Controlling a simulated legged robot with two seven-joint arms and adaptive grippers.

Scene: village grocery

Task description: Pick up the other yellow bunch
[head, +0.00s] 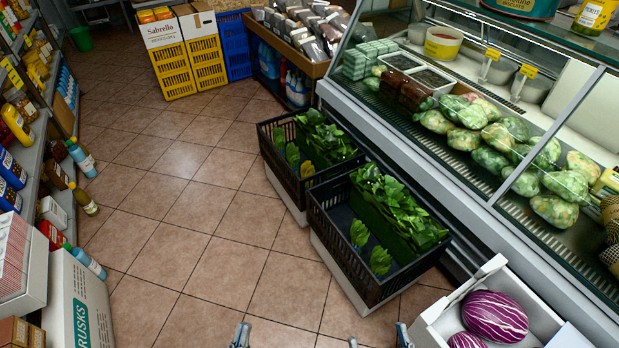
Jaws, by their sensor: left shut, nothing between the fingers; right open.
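The far black crate (285,181) holds a row of leafy green bunches along its right side. In its left part stand a few small bunches, among them a yellow one (307,170) and a yellow-green one (292,155). The near black crate (340,257) holds a dense leafy green block and two small green bunches (359,233). My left gripper (240,336) shows only its tip at the bottom edge, shut and empty. My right gripper (378,341) shows its fingertips apart at the bottom edge, open and empty. Both are well short of the crates.
A white box with purple striped cabbages (495,316) stands at the lower right. A glass display counter (440,180) runs along the right behind the crates. Shelves with bottles (18,122) line the left. The tiled floor (210,200) between is clear.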

